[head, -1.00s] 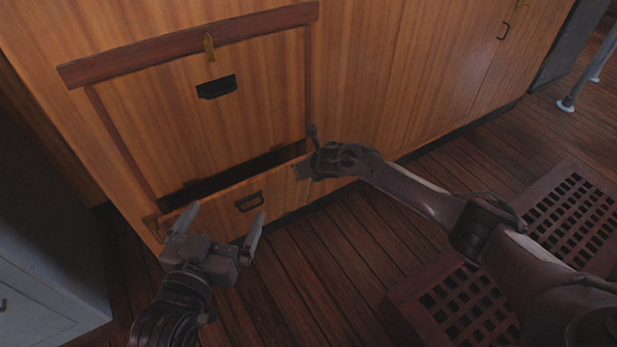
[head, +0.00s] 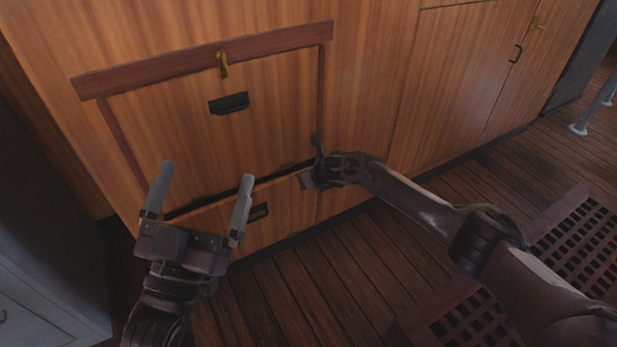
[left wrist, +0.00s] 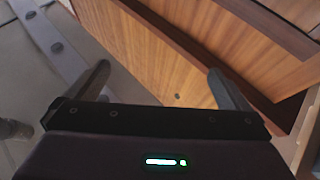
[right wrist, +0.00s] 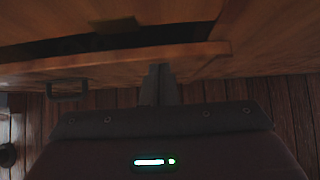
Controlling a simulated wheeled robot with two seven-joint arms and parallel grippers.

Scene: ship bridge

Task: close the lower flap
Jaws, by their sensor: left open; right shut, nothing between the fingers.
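The lower flap (head: 285,207) is a wooden panel low on the cabinet front, with a black handle (head: 259,211). It stands slightly ajar, with a narrow dark gap along its top edge. My right gripper (head: 311,172) is shut and empty at the flap's right end. In the right wrist view its closed fingertips (right wrist: 160,70) are at the flap's outer face, right of the handle (right wrist: 67,88); contact is hard to tell. My left gripper (head: 206,173) is open and empty in front of the flap's left part and hides some of it.
Above the flap is an upper panel (head: 200,140) with a black handle (head: 229,103) and a brass latch (head: 223,65) on a dark rail. A grey cabinet (head: 45,240) stands at left. Floor grating (head: 575,250) lies at right. The plank floor in front is clear.

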